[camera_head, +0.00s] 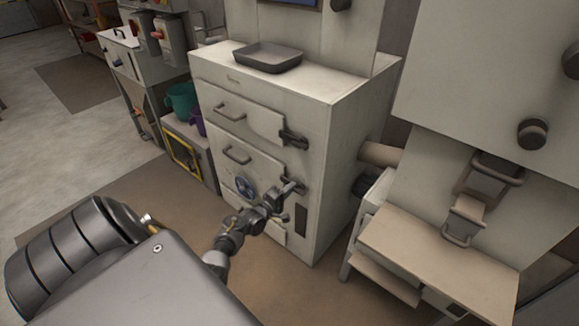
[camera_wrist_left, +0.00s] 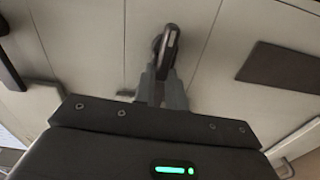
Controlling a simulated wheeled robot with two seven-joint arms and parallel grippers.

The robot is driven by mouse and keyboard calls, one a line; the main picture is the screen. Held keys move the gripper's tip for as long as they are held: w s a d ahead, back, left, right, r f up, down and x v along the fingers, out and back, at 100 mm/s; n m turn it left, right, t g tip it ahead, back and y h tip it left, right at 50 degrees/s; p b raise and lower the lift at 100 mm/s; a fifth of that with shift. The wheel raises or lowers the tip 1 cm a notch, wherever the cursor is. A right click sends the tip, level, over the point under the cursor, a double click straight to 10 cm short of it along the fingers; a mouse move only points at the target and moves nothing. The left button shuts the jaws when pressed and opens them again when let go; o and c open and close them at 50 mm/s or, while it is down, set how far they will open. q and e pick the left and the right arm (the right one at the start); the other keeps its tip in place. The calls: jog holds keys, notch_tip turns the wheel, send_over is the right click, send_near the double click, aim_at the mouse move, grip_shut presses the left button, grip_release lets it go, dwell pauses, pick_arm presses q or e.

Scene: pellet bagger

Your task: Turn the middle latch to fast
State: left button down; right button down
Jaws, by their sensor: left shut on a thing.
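The pale cabinet (camera_head: 330,150) has three doors stacked on its front. The dark middle latch (camera_head: 294,184) sits at the right edge of the middle door, partly covered by my left gripper. My left gripper (camera_head: 287,191) reaches it from the front left. In the left wrist view, its two grey fingers (camera_wrist_left: 162,80) are closed around the lower part of the dark latch handle (camera_wrist_left: 170,45), which stands nearly upright in that picture. Whether the latch is fast cannot be told. My right gripper is not in view.
Another dark latch (camera_head: 292,138) is on the top door, above. A grey tray (camera_head: 267,57) lies on the cabinet top. A machine with a beige shelf (camera_head: 440,250) stands at the right.

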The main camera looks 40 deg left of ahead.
pick_arm(q)
jog(key=shift+f+n, duration=0.1)
jog(key=shift+n, duration=0.3)
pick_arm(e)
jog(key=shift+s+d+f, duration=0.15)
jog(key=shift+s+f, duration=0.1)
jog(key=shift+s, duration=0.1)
pick_arm(q)
jog(key=c, duration=1.4)
grip_release()
jog(key=shift+c, duration=0.2)
